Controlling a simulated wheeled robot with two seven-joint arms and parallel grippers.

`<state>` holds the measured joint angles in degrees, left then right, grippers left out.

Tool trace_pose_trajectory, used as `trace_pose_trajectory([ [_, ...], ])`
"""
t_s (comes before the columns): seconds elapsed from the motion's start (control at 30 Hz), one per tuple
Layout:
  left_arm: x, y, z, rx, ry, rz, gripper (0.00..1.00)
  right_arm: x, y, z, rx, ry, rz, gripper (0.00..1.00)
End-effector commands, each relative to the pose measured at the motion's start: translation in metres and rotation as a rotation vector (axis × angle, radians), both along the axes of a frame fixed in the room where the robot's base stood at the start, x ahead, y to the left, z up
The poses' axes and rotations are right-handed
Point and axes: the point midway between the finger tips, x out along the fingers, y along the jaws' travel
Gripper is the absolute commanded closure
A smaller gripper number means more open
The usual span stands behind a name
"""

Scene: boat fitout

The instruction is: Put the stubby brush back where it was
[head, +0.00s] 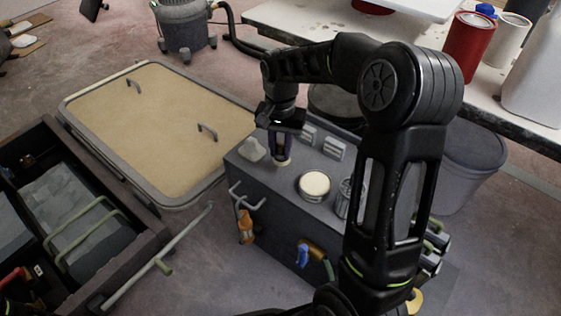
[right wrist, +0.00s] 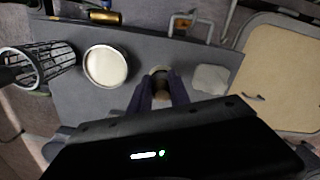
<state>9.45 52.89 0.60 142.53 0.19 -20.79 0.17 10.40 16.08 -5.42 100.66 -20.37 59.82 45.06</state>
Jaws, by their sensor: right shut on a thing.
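My right gripper (head: 281,146) is shut on a short, stubby thing with a pale end, which looks like the stubby brush (head: 283,161). It is upright over the left part of the dark grey cart top (head: 291,188); I cannot tell whether it touches the surface. In the right wrist view the brush (right wrist: 160,80) shows brownish between the two dark fingers of the gripper (right wrist: 159,96), which hide part of it. It is between a round tin of cream stuff (head: 314,184) and a whitish lump (head: 252,149). My left gripper is not in view.
A wire mesh cup (head: 345,197) stands right of the tin. Small grey blocks (head: 333,147) lie behind. Side hooks hold an orange item (head: 246,226) and a blue-handled item (head: 303,253). A framed tan panel (head: 160,110) and an open drawer (head: 120,262) are at left.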

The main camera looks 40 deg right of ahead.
Motion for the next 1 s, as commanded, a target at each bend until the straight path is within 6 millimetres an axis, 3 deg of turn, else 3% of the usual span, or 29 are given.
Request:
trace_pose_trajectory([
  [0.17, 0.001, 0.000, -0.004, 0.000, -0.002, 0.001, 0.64, 0.000, 0.000, -0.009, -0.001, 0.001, 0.000, 1.00],
  [0.43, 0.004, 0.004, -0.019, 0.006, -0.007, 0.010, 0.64, 0.000, 0.000, -0.049, -0.001, 0.001, 0.000, 1.00],
  [0.87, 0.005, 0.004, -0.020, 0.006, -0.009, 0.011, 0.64, 0.000, 0.000, -0.053, 0.000, 0.000, 0.001, 1.00],
  [0.9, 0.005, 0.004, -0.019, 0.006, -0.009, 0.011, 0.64, 0.000, 0.000, -0.053, 0.000, 0.000, 0.000, 0.75],
  [1.0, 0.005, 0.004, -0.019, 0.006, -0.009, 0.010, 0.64, 0.000, 0.000, -0.053, 0.000, 0.000, 0.000, 0.67],
])
